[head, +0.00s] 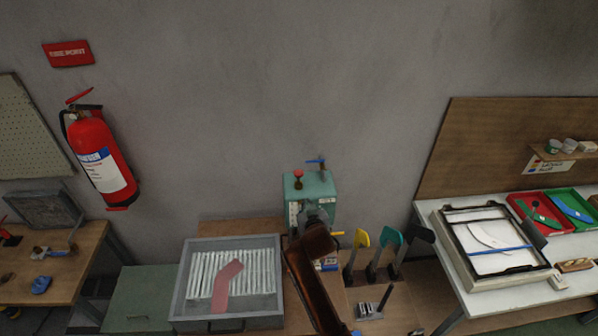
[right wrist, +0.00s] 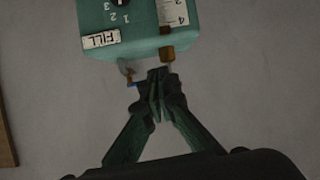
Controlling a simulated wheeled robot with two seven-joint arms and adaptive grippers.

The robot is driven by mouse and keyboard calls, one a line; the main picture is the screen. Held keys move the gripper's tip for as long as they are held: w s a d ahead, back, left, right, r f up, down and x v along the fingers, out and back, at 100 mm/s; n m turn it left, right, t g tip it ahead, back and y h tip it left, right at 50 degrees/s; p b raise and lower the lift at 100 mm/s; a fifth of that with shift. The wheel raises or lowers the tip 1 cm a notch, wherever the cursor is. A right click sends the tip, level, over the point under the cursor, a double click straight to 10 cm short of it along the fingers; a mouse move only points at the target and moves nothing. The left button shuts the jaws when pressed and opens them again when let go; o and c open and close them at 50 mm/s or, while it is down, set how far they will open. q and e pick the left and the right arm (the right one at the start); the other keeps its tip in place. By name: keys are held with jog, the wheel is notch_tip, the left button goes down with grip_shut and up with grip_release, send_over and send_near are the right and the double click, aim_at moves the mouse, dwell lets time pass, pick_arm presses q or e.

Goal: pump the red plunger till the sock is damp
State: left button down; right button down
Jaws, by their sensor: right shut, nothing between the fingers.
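The red plunger (head: 298,174) stands up on top of the green machine (head: 312,188), at its left side. The pink sock (head: 228,284) lies flat on white ribs in a grey tray (head: 183,300) in the head view. From this view I cannot tell whether it is damp. My right gripper (head: 318,222) is in front of the machine's lower face, below the plunger. In the right wrist view its fingers (right wrist: 157,76) are shut and empty, just by the underside of the green machine (right wrist: 140,48). My left gripper is not in view.
A blue-handled valve (head: 317,161) stands on the machine's right side. Yellow, teal and black foot forms (head: 388,245) stand to its right. A framed press (head: 490,240) lies on the right table. A fire extinguisher (head: 98,155) hangs on the left wall.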

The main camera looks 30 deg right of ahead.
jog(key=w+r+m+t+h, duration=0.1)
jog(key=w+r, duration=0.2)
jog(key=r, duration=0.7)
jog(key=shift+w+r+t, duration=0.25)
jog(key=shift+w+t, duration=0.05)
jog(key=shift+w, duration=0.05)
jog(key=shift+a, duration=0.1)
jog(key=w+d+f+p, duration=0.3)
jog(key=w+f, duration=0.3)
jog(key=w, duration=0.2)
jog(key=shift+w+d+f, duration=0.3)
jog(key=shift+w+d, duration=0.1)
jog(key=shift+d, duration=0.05)
